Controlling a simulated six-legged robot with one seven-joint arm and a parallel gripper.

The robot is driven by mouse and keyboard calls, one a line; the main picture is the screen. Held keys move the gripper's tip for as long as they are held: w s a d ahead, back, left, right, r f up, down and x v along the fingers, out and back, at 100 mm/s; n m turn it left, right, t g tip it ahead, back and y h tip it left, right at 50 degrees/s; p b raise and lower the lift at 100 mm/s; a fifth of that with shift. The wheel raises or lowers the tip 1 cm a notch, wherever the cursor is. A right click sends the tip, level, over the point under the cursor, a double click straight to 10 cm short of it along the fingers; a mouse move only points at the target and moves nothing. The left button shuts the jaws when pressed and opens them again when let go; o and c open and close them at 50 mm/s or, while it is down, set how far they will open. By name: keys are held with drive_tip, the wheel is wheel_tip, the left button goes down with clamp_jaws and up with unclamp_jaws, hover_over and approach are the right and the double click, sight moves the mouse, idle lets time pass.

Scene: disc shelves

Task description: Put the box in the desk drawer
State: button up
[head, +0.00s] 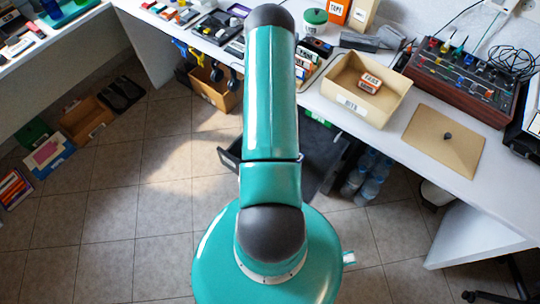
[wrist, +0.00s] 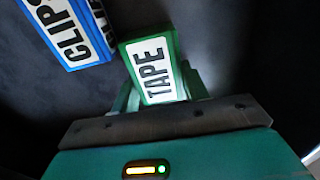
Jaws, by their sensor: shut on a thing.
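My gripper (wrist: 160,92) is shut on a small green box (wrist: 153,68) with a white TAPE label, in the wrist view. The box sits between the two green fingers. A blue box (wrist: 72,32) with a CLIPS label lies beyond it to the left, apart from it, on a dark surface that looks like the drawer's inside. I cannot tell whether the green box touches that surface. In the head view the dark desk drawer (head: 322,162) stands pulled out under the desk, partly hidden by my arm. My gripper and the green box are hidden there.
On the white desk (head: 385,135) stand an open tan bin (head: 345,104) with a small orange-and-white box (head: 370,83), a tan lid (head: 445,141) and a control panel (head: 465,75). Bottles (head: 365,172) stand below the desk.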

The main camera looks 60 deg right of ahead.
drive_tip(key=o, duration=1)
wheel_tip(320, 180, up, 12)
drive_tip(key=shift+r, duration=0.1)
